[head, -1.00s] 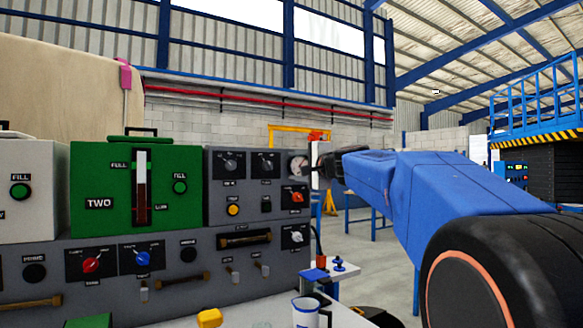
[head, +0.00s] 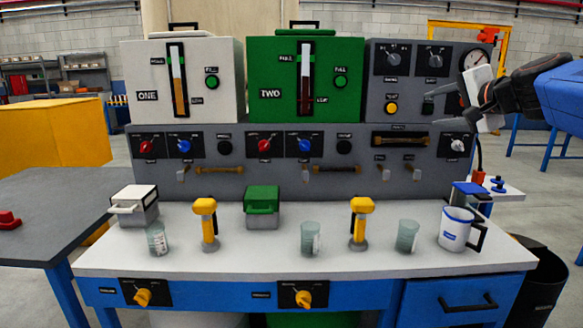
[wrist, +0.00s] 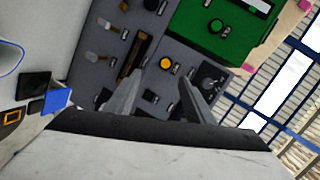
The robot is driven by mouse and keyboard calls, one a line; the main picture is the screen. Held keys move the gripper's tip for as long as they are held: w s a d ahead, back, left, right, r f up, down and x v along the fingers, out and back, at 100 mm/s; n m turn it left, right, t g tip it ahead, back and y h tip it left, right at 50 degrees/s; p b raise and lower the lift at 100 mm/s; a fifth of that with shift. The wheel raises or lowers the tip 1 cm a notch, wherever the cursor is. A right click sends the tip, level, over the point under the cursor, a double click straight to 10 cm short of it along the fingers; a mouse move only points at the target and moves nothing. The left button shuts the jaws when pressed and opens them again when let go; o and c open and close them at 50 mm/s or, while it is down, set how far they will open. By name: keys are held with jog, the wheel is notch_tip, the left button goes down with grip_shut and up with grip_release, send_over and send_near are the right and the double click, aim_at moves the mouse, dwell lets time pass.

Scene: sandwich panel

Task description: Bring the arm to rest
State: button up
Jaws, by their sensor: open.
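My gripper (head: 432,108) is at the right of the head view, in front of the right part of the grey control panel (head: 300,180). Its two fingers are apart and nothing shows between them. In the wrist view my gripper (wrist: 158,98) also has its fingers spread, with the panel's knobs and a yellow button (wrist: 166,63) beyond them. My arm reaches in from the right edge and hides part of the panel's right side. I cannot tell the exact gap between fingers and panel.
The white bench top (head: 300,240) holds several cups, yellow-handled items (head: 205,222), a white mug (head: 455,228) and a green box (head: 262,205). A white tank (head: 215,95) and a green tank (head: 330,100) stand above. A black bin (head: 545,280) stands at right.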

jog(key=s+a+f+n+g, duration=0.3)
jog(key=s+a+f, duration=0.3)
jog(key=f, duration=0.4)
jog(key=s+a+f+n+g, duration=0.2)
jog(key=s+a+f+n, duration=0.2)
jog(key=s+f, duration=0.55)
jog(key=s+d+f+n+g+h, duration=0.1)
jog(key=s+f+n+g, duration=0.3)
jog(key=s+f, duration=1.2)
notch_tip(320, 180, down, 3)
jog(key=shift+s+d+r+n+g+h, duration=0.15)
jog(key=shift+s+d+n+g+h, duration=0.2)
jog(key=shift+n+h, duration=0.45)
jog(key=shift+w+a, duration=0.1)
jog(key=shift+w, duration=0.05)
